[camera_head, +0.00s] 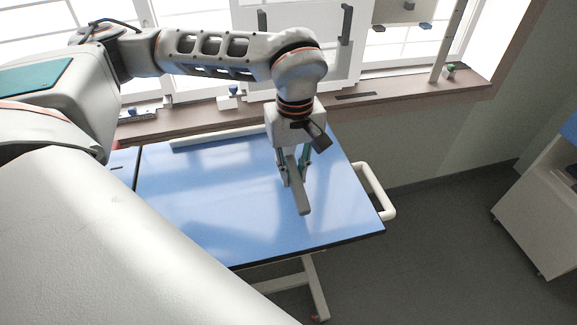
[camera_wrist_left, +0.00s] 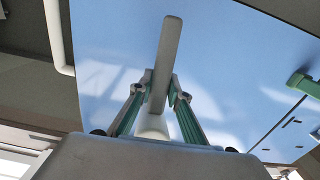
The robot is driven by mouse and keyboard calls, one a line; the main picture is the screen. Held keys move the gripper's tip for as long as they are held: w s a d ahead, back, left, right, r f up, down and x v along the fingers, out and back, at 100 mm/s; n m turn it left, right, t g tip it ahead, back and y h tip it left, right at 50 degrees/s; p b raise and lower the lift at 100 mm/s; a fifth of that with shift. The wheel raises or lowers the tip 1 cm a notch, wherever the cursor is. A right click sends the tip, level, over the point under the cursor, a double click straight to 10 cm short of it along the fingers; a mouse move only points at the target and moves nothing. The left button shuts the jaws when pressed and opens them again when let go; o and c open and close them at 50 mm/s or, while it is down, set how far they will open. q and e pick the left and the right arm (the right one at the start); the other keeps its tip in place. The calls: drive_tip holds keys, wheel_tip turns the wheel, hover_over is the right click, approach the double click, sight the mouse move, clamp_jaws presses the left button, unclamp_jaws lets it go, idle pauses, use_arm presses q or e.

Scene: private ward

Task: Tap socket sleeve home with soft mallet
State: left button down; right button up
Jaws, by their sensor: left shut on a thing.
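My left gripper (camera_head: 295,180) is over the right part of a blue table (camera_head: 210,195), fingers pointing down. Its green-sided fingers are shut on a long grey bar (camera_head: 301,202), which looks like the soft mallet's handle. In the left wrist view, the bar (camera_wrist_left: 168,45) runs out past the fingertips (camera_wrist_left: 159,92). A pale rounded part (camera_wrist_left: 152,126) sits between the fingers near the palm; I cannot tell whether it is the mallet's head. I cannot make out a socket sleeve in either view.
A white rail (camera_head: 382,195) stands at the table's right end. A windowsill (camera_head: 190,122) runs behind the table. A white cabinet (camera_head: 540,215) stands at far right. In the left wrist view a green piece (camera_wrist_left: 303,80) shows at the right edge. The visible tabletop around the gripper is bare.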

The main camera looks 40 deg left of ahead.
sight(297, 180)
use_arm(q)
drive_tip(key=shift+s+d+r+p, duration=0.1)
drive_tip(key=shift+r+p, duration=0.15)
drive_tip(key=shift+r, duration=0.15)
drive_tip(key=shift+s+d+r+p, duration=0.1)
drive_tip(key=shift+r+p, duration=0.1)
drive_tip(key=shift+r, duration=0.2)
drive_tip(key=shift+s+d+r+p, duration=0.2)
drive_tip(key=shift+r+p, duration=0.35)
drive_tip(key=shift+r, duration=0.25)
drive_tip(key=shift+s+d+r+p, duration=0.1)
drive_tip(key=shift+d+r+p, duration=0.15)
drive_tip(key=shift+r+p, duration=0.45)
drive_tip(key=shift+s+d+r+p, duration=0.2)
drive_tip(key=shift+r+p, duration=0.2)
drive_tip(key=shift+r, duration=0.5)
drive_tip(key=shift+f, duration=0.1)
